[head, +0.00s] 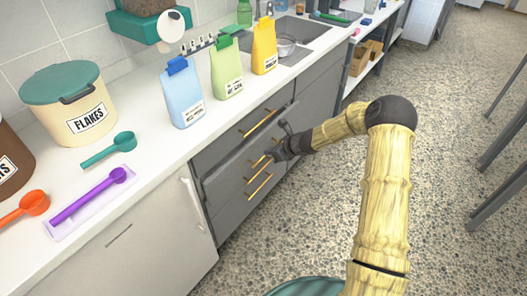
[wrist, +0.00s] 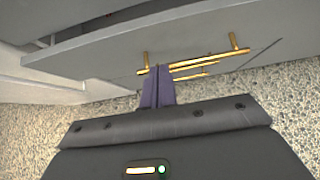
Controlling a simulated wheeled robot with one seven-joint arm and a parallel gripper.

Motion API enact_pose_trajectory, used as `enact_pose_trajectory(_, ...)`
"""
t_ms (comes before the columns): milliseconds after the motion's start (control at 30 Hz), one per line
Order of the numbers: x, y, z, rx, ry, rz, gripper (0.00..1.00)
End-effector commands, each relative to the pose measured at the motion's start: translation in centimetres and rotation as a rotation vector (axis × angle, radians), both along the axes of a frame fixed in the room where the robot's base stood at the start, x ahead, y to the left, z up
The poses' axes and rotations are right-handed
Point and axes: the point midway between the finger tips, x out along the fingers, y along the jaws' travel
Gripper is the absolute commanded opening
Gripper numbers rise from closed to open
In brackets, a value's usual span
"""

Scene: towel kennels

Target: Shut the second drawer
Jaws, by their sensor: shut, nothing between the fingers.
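The grey drawer stack (head: 228,205) under the white counter has gold bar handles. The second drawer (head: 225,178) appears to stand out a little from the cabinet, its front edge forward of the top drawer (head: 225,146). My gripper (head: 272,156) is at the second drawer's front, close to its handle (head: 259,161). In the wrist view the fingers of my gripper (wrist: 158,84) are shut and empty, just by the left end of a gold handle (wrist: 205,61) on a grey drawer front (wrist: 110,55). I cannot tell whether they touch it.
The counter holds a FLAKES tub (head: 78,110), blue (head: 183,95), green (head: 226,72) and yellow (head: 263,48) bags, and teal (head: 112,148) and purple (head: 90,195) scoops. The speckled floor (head: 300,225) before the drawers is clear. Dark table legs (head: 500,145) stand at right.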

Motion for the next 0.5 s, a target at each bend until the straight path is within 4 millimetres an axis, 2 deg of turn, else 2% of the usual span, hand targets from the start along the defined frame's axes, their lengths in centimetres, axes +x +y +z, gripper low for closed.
enact_pose_trajectory(33,-0.4,-0.6,1.2,0.0,-0.005,0.0,0.0)
enact_pose_trajectory(300,-2.9,-3.7,4.8,-0.001,-0.005,0.0,0.0)
enact_pose_trajectory(500,-3.9,-4.9,6.1,0.0,-0.003,0.001,0.0)
